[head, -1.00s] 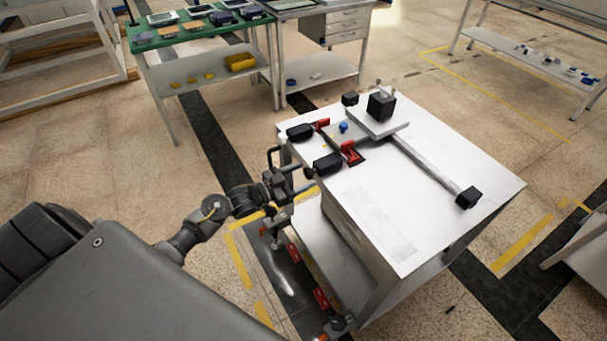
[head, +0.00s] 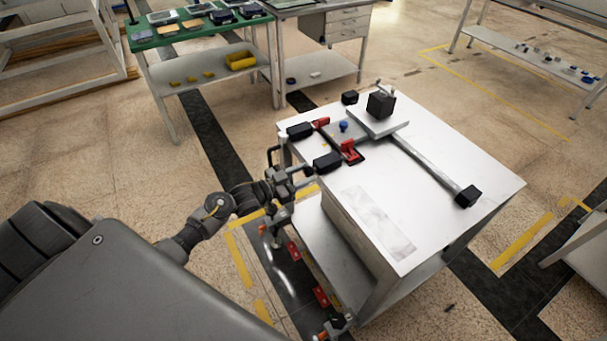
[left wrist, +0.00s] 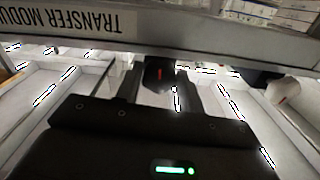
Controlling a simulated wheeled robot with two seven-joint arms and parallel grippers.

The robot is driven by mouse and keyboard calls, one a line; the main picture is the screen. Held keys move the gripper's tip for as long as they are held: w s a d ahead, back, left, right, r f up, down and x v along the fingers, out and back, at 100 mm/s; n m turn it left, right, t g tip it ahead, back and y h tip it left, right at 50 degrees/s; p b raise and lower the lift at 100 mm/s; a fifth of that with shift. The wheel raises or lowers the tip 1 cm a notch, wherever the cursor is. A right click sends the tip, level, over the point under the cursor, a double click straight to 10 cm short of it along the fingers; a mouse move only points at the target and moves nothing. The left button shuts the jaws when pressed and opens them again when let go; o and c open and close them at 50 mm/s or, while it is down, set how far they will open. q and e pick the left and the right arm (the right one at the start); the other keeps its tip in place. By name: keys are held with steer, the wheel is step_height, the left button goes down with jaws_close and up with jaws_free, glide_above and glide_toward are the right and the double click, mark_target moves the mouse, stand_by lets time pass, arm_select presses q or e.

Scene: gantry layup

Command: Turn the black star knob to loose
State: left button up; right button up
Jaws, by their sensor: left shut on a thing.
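The black star knob (left wrist: 159,73) shows in the left wrist view between my fingers, under the edge of the rail marked TRANSFER MODULE (left wrist: 68,18). A small red mark shows on the knob. My left gripper (head: 291,178) is at the near left side of the white cart (head: 428,168), just below its top. In the left wrist view its two fingers (left wrist: 161,84) are shut on the knob from either side. In the head view the knob is hidden or too small to make out. My right gripper is in neither view.
The cart top carries a red clamp (head: 350,151), a blue knob (head: 343,126), a black block (head: 381,104) and a long bar (head: 428,166). A green-topped bench (head: 185,35) stands behind. Open floor lies to the left of the cart.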

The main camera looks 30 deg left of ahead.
arm_select(q)
steer(key=n+p, duration=0.3)
steer(key=n, duration=0.1)
steer(key=shift+r, duration=0.15)
steer(key=n+p, duration=0.2)
steer(key=n, duration=0.2)
steer(key=shift+d+n, duration=0.1)
steer(key=shift+n, duration=0.3)
steer(key=n+p, duration=0.2)
steer(key=n, duration=0.2)
steer(key=shift+s+n+p, duration=0.1)
steer(key=shift+n+p, duration=0.2)
steer(key=shift+p, duration=0.1)
steer(key=n+p, duration=0.2)
steer(key=n, duration=0.2)
steer(key=n+p, duration=0.1)
steer(key=n, duration=0.4)
steer(key=shift+r, duration=0.1)
steer(key=n+p, duration=0.1)
steer(key=n, duration=0.3)
steer(key=shift+n+p, duration=0.3)
steer(key=n, duration=0.3)
steer(key=shift+n, duration=2.5)
